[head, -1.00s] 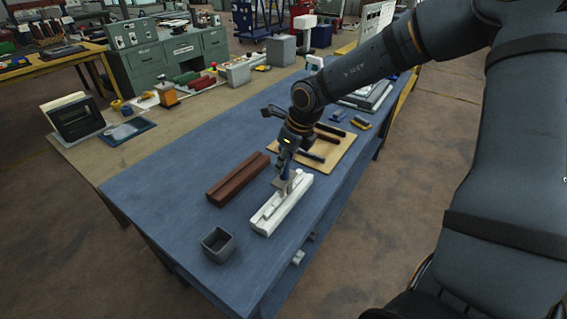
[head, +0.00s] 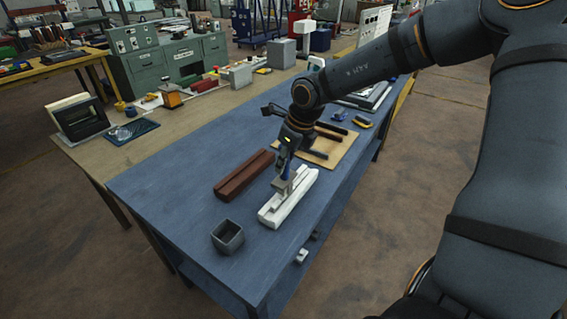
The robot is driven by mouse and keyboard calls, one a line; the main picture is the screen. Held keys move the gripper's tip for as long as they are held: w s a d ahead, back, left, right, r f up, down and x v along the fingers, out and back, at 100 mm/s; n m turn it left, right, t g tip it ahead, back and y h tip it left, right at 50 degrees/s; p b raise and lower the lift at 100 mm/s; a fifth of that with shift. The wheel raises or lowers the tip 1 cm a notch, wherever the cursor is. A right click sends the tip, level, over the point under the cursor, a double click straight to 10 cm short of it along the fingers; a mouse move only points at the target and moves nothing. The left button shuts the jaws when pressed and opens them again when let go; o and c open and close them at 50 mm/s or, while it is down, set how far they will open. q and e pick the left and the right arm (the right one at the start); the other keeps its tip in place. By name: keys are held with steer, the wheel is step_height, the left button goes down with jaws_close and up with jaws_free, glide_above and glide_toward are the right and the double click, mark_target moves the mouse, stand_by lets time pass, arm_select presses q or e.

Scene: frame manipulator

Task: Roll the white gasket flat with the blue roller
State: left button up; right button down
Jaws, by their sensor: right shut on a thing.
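A white frame piece (head: 274,214) lies on the blue table top, long and narrow, running from near left to far right. The gasket is too small to tell apart from the white piece. My right gripper (head: 287,160) is over the frame's middle, pointing down and shut on the blue roller (head: 284,166). Only a little blue of the roller shows under the gripper. Its lower end is at the white piece; I cannot tell whether it touches. My left gripper is not in view.
A brown frame piece (head: 238,180) lies left of the white one. A grey open box (head: 228,238) stands near the front. A tan board (head: 341,152) with dark bars lies behind my gripper. The table's left part is clear.

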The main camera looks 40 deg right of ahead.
steer(key=shift+d+f, duration=0.1)
steer(key=shift+d, duration=0.1)
steer(key=shift+s+a+f+b, duration=0.1)
steer(key=shift+s+a+b, duration=0.1)
steer(key=shift+a+b, duration=0.45)
steer(key=shift+s+a+r+p, duration=0.15)
steer(key=shift+a+r+p, duration=0.2)
steer(key=shift+p, duration=0.25)
steer(key=shift+s+a+p, duration=0.15)
steer(key=shift+a+p, duration=0.1)
steer(key=shift+p, duration=0.15)
steer(key=shift+s+a+p, duration=0.1)
steer(key=shift+a+p, duration=0.15)
steer(key=shift+p, duration=0.05)
steer(key=shift+a+f, duration=0.1)
steer(key=shift+f, duration=0.1)
steer(key=shift+f, duration=0.1)
